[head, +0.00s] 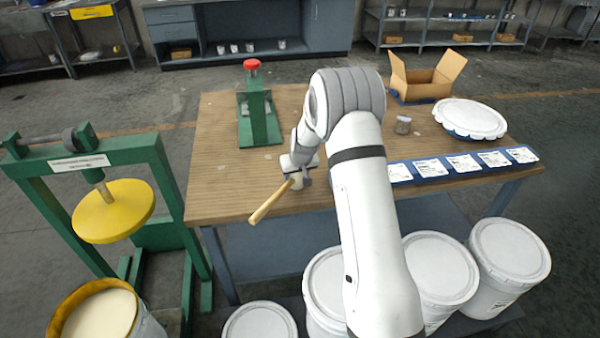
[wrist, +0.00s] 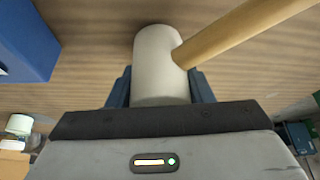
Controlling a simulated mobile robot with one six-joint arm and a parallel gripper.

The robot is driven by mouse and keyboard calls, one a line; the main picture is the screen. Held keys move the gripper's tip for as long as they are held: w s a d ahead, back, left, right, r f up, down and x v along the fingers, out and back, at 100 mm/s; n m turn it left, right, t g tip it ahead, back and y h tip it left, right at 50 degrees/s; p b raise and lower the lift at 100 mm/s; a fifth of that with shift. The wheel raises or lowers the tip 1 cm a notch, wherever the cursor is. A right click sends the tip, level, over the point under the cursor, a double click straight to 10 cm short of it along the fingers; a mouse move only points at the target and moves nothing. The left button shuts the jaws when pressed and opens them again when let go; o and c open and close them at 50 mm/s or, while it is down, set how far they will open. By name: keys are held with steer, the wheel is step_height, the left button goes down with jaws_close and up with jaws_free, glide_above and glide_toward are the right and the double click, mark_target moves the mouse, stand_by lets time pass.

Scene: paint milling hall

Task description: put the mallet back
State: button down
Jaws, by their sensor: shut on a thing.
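The mallet has a pale cylindrical head (wrist: 158,65) and a wooden handle (head: 271,202). My gripper (wrist: 160,88) is shut on the mallet's head, with a dark finger on each side of it in the wrist view. In the head view, my gripper (head: 300,180) is over the front left part of the wooden table (head: 225,180). The handle points down and left towards the table's front edge. The head view does not clearly show whether the mallet touches the table. My arm hides part of the table's middle.
A green press with a red knob (head: 252,65) stands at the table's back left. Lidded buckets (head: 510,246) stand in front.

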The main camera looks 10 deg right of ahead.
steer(key=c, duration=0.7)
jaws_free()
steer(key=shift+r, duration=0.15)
steer(key=a+b+v, duration=0.1)
steer(key=v, duration=1.1)
steer(key=s+r, duration=0.5)
steer(key=s, duration=0.3)
steer(key=s+r, duration=0.5)
steer(key=s, duration=0.3)
steer(key=s+d+m+g, duration=0.1)
steer(key=s+d+g, duration=0.1)
steer(key=s, duration=1.8)
steer(key=shift+s+r+h, duration=0.3)
steer(key=shift+s+r, duration=0.05)
